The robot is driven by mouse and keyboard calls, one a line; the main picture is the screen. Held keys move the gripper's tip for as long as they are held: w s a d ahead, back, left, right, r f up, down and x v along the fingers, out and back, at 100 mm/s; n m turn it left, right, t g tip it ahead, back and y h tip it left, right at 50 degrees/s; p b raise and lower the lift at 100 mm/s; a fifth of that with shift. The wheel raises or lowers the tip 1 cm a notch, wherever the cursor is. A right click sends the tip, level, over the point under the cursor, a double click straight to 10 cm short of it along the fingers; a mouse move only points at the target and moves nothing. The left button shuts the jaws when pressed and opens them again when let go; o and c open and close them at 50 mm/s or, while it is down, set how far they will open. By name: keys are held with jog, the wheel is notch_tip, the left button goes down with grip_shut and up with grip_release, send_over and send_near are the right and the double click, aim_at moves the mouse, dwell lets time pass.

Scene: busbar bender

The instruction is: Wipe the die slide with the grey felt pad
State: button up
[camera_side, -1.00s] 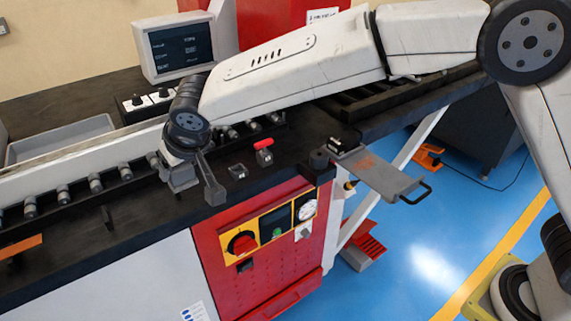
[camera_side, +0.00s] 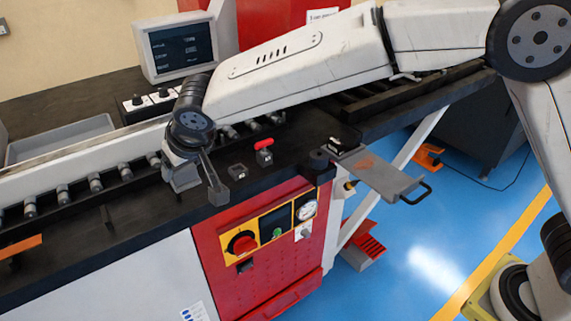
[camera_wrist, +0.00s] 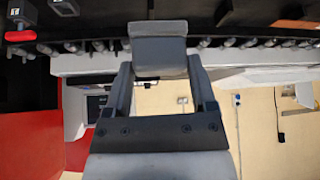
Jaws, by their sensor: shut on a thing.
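My gripper (camera_side: 199,184) hangs over the dark bench top near its front edge, left of the red lever. In the wrist view my gripper (camera_wrist: 160,78) has its two fingers on either side of a grey block, which looks like the felt pad (camera_wrist: 158,47). It is shut on this pad. The pad's working face is hidden. A flat grey plate with a black handle, which looks like the die slide (camera_side: 386,178), sticks out past the bench's right front edge. An orange-brown smear marks it. My gripper is well to the left of it, apart from it.
A red lever (camera_side: 263,144) and a small dark block (camera_side: 238,172) stand on the bench between my gripper and the slide. A row of rollers (camera_side: 95,184) runs along the bench. A monitor (camera_side: 180,46) and a grey tray (camera_side: 62,139) are behind.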

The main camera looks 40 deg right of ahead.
jog(key=w+d+f+m+g+h, duration=0.1)
jog(key=d+f+m+h, duration=0.3)
jog(key=d, duration=0.7)
jog(key=d+r+m+h, duration=0.1)
jog(key=d+m, duration=0.4)
jog(key=d, duration=0.6)
jog(key=s+d+m+g+h, duration=0.1)
jog(key=s+d+m+g, duration=0.1)
jog(key=d, duration=0.7)
jog(key=s+d+f+m+g+h, duration=0.1)
jog(key=s+d+m+g, duration=0.1)
jog(key=s+d+m, duration=0.2)
jog(key=d+m, duration=0.3)
jog(key=d, duration=0.1)
jog(key=shift+d+f+h, duration=0.3)
jog(key=shift+d, duration=0.1)
